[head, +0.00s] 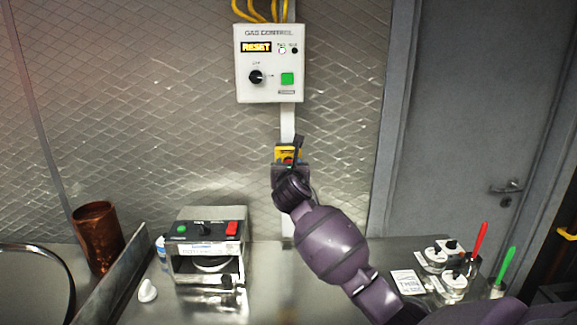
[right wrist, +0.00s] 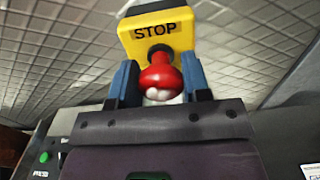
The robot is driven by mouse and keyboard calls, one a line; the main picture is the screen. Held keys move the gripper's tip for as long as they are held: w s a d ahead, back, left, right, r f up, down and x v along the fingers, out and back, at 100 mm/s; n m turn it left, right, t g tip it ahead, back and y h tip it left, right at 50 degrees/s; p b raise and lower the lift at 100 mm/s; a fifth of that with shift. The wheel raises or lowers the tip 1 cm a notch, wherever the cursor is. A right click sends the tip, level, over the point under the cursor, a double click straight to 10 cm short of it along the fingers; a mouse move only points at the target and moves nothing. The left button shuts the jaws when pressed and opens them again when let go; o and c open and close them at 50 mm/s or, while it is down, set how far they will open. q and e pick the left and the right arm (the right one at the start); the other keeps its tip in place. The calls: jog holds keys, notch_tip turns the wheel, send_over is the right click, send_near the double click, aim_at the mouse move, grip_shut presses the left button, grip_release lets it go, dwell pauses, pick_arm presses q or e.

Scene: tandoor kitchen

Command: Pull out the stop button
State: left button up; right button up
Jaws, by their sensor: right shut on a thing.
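The stop button is a red mushroom knob (right wrist: 160,75) on a yellow box (right wrist: 155,30) marked STOP in the right wrist view. In the head view the yellow box (head: 287,152) is on the wall below the gas control panel, and my gripper partly hides it. My right gripper (right wrist: 160,85) is at the knob, with one blue finger on each side of it, and it is shut on the knob. My left gripper is in neither view.
The white gas control panel (head: 270,90) with a lit RESET sign (head: 256,47) hangs above. Below, the steel counter holds a copper cup (head: 97,235), a machine with buttons (head: 208,228) and several small lidded jars at the right. A grey door (head: 480,120) is at the right.

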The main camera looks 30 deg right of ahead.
jog(key=o, duration=1.1)
jog(key=shift+a+f, duration=0.1)
jog(key=shift+f, duration=0.1)
jog(key=shift+c, duration=0.2)
jog(key=shift+o, duration=0.9)
jog(key=shift+s, duration=0.1)
jog(key=shift+s+r, duration=0.2)
jog(key=shift+w, duration=0.1)
jog(key=shift+f, duration=0.1)
jog(key=b+v, duration=0.1)
jog(key=v, duration=1)
